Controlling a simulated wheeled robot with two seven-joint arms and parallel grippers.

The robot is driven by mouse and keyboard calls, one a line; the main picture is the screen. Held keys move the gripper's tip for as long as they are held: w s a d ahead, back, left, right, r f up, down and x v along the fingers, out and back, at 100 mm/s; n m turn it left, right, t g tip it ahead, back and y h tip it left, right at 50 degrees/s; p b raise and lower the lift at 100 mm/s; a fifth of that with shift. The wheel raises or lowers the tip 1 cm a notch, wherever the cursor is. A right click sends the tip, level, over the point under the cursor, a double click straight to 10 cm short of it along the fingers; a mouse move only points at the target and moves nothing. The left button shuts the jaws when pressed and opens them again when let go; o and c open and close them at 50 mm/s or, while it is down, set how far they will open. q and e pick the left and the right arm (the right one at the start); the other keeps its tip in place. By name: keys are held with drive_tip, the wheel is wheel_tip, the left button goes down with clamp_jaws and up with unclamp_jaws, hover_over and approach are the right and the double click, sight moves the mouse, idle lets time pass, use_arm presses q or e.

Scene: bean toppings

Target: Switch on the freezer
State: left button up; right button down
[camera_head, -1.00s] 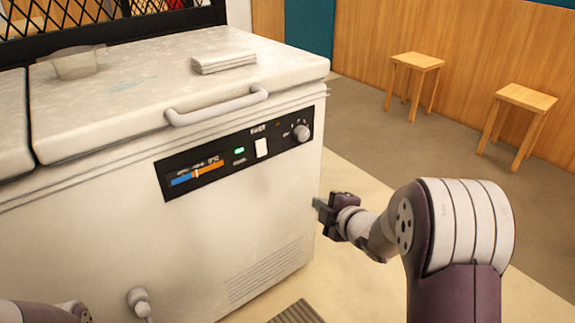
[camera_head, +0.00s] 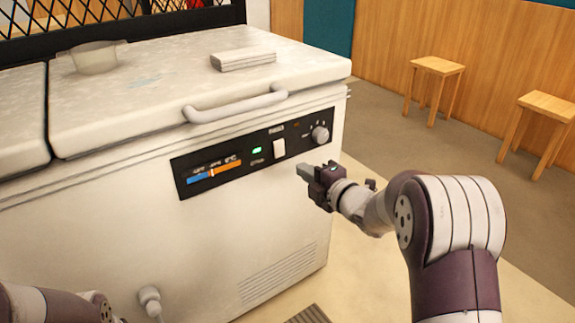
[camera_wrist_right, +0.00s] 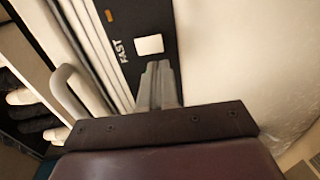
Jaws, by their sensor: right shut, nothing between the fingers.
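The white chest freezer (camera_head: 90,235) stands at the left and middle of the head view. Its black control panel (camera_head: 236,172) carries a lit green light (camera_head: 257,150), a white rocker switch (camera_head: 279,149), a round knob (camera_head: 320,134) and a blue-orange scale (camera_head: 213,173). My right gripper (camera_head: 304,171) is shut and empty, just below and right of the switch. In the right wrist view its closed fingertips (camera_wrist_right: 158,68) point at the panel, just below the white switch (camera_wrist_right: 149,44); contact cannot be told.
A lid handle (camera_head: 235,106) juts out above the panel. A white stack (camera_head: 243,59) and a clear container (camera_head: 95,58) sit on the lid. A plug (camera_head: 149,297) is on the freezer's lower front. Two wooden stools (camera_head: 436,67) stand at the back right.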

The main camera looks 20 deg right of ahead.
sight(280, 156)
drive_tip(key=b+x, duration=0.2)
drive_tip(key=x, duration=0.4)
drive_tip(key=shift+w+a+f, duration=0.1)
drive_tip(key=shift+w+f, duration=0.1)
drive_tip(key=shift+w+a+r, duration=0.1)
drive_tip(key=shift+w+a, duration=0.1)
drive_tip(key=shift+w, duration=0.45)
drive_tip(key=shift+w+b, duration=0.15)
drive_tip(key=shift+b, duration=0.7)
